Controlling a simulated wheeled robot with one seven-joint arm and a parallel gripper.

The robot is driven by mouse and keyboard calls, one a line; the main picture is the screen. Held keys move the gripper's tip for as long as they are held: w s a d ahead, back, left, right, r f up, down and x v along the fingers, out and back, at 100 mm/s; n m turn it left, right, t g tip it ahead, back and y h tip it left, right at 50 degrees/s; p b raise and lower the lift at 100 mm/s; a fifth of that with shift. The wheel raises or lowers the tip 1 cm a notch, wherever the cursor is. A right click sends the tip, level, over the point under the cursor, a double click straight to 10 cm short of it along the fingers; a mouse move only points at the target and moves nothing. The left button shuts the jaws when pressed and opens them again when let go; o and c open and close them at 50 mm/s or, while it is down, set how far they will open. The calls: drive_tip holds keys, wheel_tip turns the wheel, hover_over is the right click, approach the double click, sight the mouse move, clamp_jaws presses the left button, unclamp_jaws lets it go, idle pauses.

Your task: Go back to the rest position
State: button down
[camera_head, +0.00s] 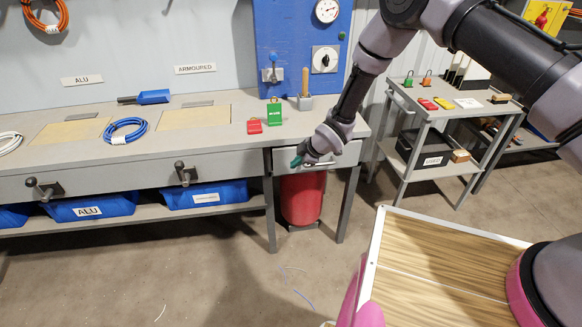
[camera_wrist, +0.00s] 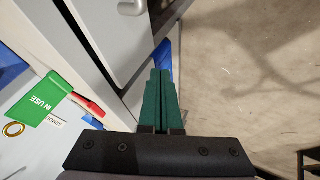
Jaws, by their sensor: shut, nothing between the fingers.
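My gripper (camera_head: 297,161) is in front of the right end of the workbench, by the drawer front (camera_head: 336,160) there. In the wrist view my gripper (camera_wrist: 162,75) shows its two green fingers pressed together, with nothing between them. A small silver handle (camera_wrist: 131,7) shows beyond the fingers on a grey front in the wrist view. I cannot tell whether the gripper touches the bench.
A grey trolley (camera_head: 428,113) stands at the right. Open floor (camera_head: 215,285) lies in front.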

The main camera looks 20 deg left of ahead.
drive_tip(key=w+d+r+m+t+h, duration=0.1)
drive_tip(key=w+d+r+m, duration=0.25)
drive_tip(key=d+r, duration=0.55)
drive_tip(key=w+d+r+m+t+h, duration=0.1)
drive_tip(key=w+d+r+m, duration=0.4)
drive_tip(key=r, duration=0.8)
drive_tip(key=w+d+r+m+t+h, duration=0.1)
drive_tip(key=w+d+r, duration=0.2)
drive_tip(key=d+r, duration=0.65)
drive_tip(key=s+d+r+m+t+h, duration=0.1)
drive_tip(key=s+d+r+m, duration=0.15)
drive_tip(key=d+r, duration=0.45)
drive_tip(key=s+d+r+m+h, duration=0.1)
drive_tip(key=s+d+r+m, duration=0.1)
drive_tip(key=d+r+m, duration=0.4)
drive_tip(key=s+d+r+m, duration=0.4)
drive_tip(key=s+d, duration=0.3)
drive_tip(key=s, duration=0.4)
drive_tip(key=s+d+r+m, duration=0.5)
drive_tip(key=s+d+r, duration=0.2)
drive_tip(key=s, duration=0.5)
drive_tip(key=shift+s+d+r+t, duration=0.2)
drive_tip(key=shift+d+t, duration=0.1)
drive_tip(key=shift+d, duration=0.5)
